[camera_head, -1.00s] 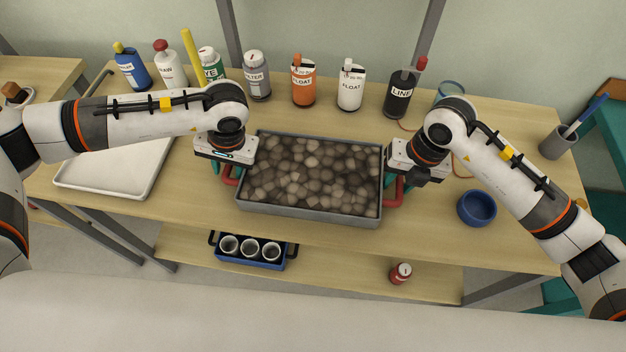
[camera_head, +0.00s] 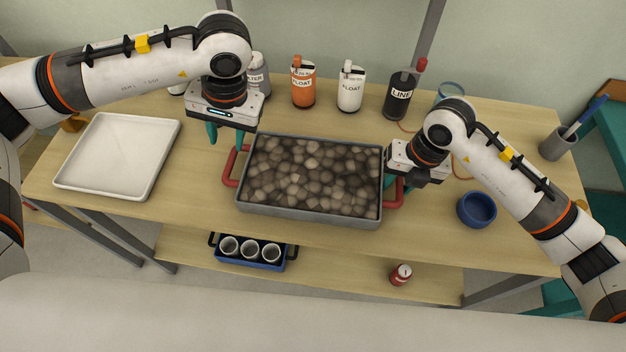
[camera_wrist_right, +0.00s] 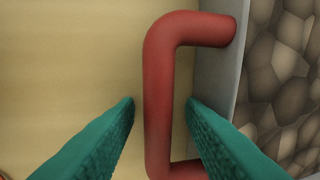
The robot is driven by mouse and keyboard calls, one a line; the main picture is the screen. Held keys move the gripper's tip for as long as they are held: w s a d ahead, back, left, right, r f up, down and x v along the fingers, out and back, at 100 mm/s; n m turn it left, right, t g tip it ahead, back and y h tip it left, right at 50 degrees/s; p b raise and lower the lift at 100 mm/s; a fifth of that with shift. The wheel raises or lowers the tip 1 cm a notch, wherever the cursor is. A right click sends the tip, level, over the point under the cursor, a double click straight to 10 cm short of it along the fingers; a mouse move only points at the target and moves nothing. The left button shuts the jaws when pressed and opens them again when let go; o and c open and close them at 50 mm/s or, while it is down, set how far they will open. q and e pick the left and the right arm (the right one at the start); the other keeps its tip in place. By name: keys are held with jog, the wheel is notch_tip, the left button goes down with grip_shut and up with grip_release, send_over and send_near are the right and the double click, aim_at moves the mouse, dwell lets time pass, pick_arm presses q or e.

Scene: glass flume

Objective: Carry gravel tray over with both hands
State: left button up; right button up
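The grey gravel tray (camera_head: 310,213), full of brown stones, rests on the table and has a red handle at each end. My left gripper (camera_head: 226,136) is open and empty, raised behind the tray's left handle (camera_head: 230,168) and clear of it. My right gripper is at the right handle (camera_head: 394,193); its fingertips are mostly hidden in the head view. In the right wrist view, the teal fingers of my right gripper (camera_wrist_right: 161,102) stand on either side of the red handle (camera_wrist_right: 159,90), with gaps on both sides.
An empty white tray (camera_head: 100,188) lies on the left of the table. Several bottles, including an orange one (camera_head: 303,88) and a black one (camera_head: 398,100), line the back.

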notch_tip(320, 180, up, 12)
jog(key=d, duration=0.2)
jog(key=shift+f, duration=0.15)
dwell(0.5)
